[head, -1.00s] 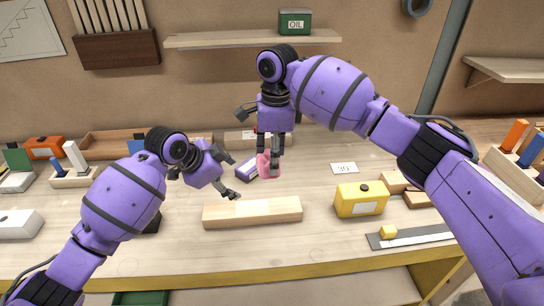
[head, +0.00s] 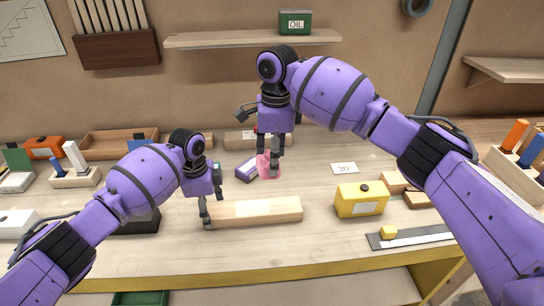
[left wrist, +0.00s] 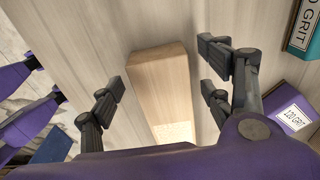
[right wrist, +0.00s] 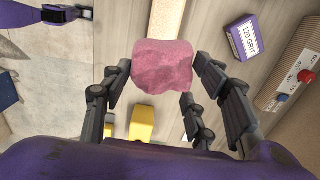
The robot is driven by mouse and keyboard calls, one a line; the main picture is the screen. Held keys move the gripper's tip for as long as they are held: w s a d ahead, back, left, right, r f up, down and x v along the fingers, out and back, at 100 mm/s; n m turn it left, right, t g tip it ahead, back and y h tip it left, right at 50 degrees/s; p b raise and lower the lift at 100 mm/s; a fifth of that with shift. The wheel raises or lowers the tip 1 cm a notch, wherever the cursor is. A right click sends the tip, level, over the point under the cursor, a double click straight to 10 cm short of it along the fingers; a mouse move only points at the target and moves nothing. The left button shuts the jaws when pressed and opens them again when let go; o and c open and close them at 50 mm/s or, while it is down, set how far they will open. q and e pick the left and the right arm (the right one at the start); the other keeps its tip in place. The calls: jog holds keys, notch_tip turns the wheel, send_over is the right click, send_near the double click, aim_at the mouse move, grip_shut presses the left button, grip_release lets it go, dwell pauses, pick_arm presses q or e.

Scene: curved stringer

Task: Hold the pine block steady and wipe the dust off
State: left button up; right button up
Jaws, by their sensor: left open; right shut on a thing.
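The pine block (head: 256,212) lies flat on the bench, long side left to right; it also shows in the left wrist view (left wrist: 162,88). My left gripper (head: 207,212) is open at the block's left end. In the left wrist view its fingers (left wrist: 165,85) stand on either side of the block with gaps. My right gripper (head: 268,165) is shut on a pink cloth (right wrist: 164,68), behind the block and apart from it. The cloth also shows in the head view (head: 263,166). I cannot make out dust on the block, only a pale patch on its top.
A purple 120 grit box (head: 247,170) lies behind the block, near the cloth. A yellow box (head: 361,199) and a steel rule (head: 412,236) are to the right. A dark block (head: 142,222) stands left, by my left arm. The bench front is clear.

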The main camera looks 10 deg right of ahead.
pick_arm(q)
jog(key=shift+d+f, duration=0.1)
jog(key=shift+f, duration=1.4)
jog(key=shift+f, duration=0.1)
jog(key=c, duration=1.1)
jog(key=o, duration=1.1)
jog(key=shift+s, duration=0.15)
jog(key=c, duration=1.1)
